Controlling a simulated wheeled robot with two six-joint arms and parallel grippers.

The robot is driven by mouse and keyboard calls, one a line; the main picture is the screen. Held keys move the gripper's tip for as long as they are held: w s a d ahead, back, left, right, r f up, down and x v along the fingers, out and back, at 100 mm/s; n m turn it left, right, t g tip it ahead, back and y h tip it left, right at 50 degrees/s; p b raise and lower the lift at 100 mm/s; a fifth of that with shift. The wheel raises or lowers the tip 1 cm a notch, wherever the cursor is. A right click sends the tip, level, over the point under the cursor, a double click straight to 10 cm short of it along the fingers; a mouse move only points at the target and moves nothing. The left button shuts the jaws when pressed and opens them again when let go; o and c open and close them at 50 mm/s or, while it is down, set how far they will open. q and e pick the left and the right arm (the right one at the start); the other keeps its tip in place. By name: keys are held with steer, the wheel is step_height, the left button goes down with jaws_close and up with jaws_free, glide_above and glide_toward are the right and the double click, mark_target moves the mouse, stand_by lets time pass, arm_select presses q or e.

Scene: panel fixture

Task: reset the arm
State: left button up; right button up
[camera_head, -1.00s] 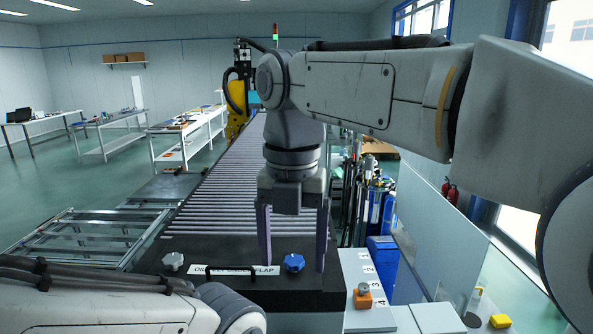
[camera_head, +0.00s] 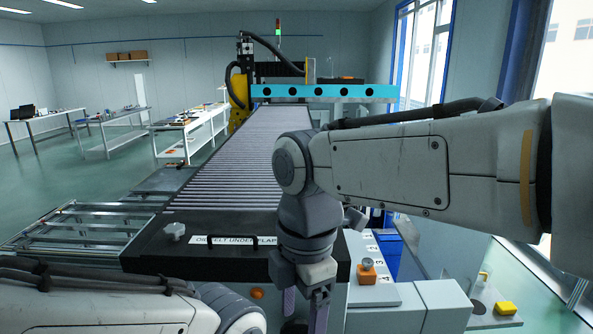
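My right arm reaches in from the right, and its gripper (camera_head: 304,312) hangs in front of the black panel's front edge, pointing down. Its two purple-grey fingers are apart, with nothing seen held between them; the tips are near the bottom of the picture. The blue knob is not visible now; my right wrist covers that part of the panel. My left arm lies across the lower left; its gripper is not in view.
A roller conveyor (camera_head: 240,165) runs back from the panel to a blue gantry (camera_head: 325,91). An orange block with a knob (camera_head: 367,272) stands on a numbered white surface at right. An orange round thing (camera_head: 257,293) shows below the panel. A yellow block (camera_head: 506,308) lies farther right.

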steer(key=s+d+f+m+b, duration=0.2)
steer(key=s+f+m+b, duration=0.2)
steer(key=f+m, duration=0.4)
steer(key=s+d+f+m+b, duration=0.2)
steer(key=s+f+m+b, duration=0.2)
steer(key=f, duration=0.9)
steer(key=s+m, duration=0.2)
steer(key=m, duration=0.2)
steer(key=shift+d+f+y, duration=0.15)
steer(key=shift+f+y, duration=0.15)
steer(key=shift+f, duration=0.1)
